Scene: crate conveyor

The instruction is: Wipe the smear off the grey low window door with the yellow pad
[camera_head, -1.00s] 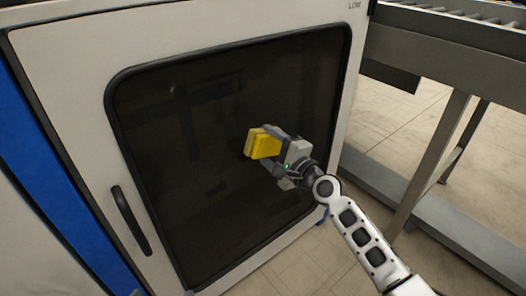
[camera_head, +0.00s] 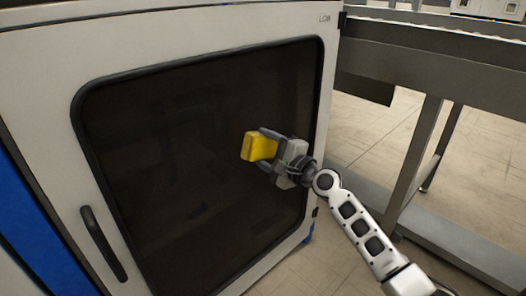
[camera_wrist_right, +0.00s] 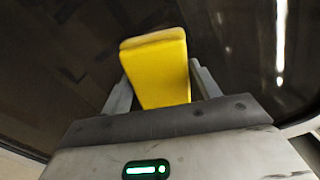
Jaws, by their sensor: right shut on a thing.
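The low window door (camera_head: 190,60) has a light grey frame around a large dark window pane (camera_head: 170,160). It is marked "LOW" at its top right corner. My right gripper (camera_head: 268,147) is shut on the yellow pad (camera_head: 258,146) in front of the right half of the pane. The pad also shows between the two fingers in the right wrist view (camera_wrist_right: 158,68). I cannot tell whether the pad touches the pane. I cannot make out the smear on the dark pane for sure. My left gripper is out of view.
A black upright handle (camera_head: 103,243) sits on the door's left side. A blue panel (camera_head: 40,220) stands at the far left. A grey conveyor frame (camera_head: 430,65) with legs stands to the right. Pale floor (camera_head: 370,125) shows between the door and the conveyor.

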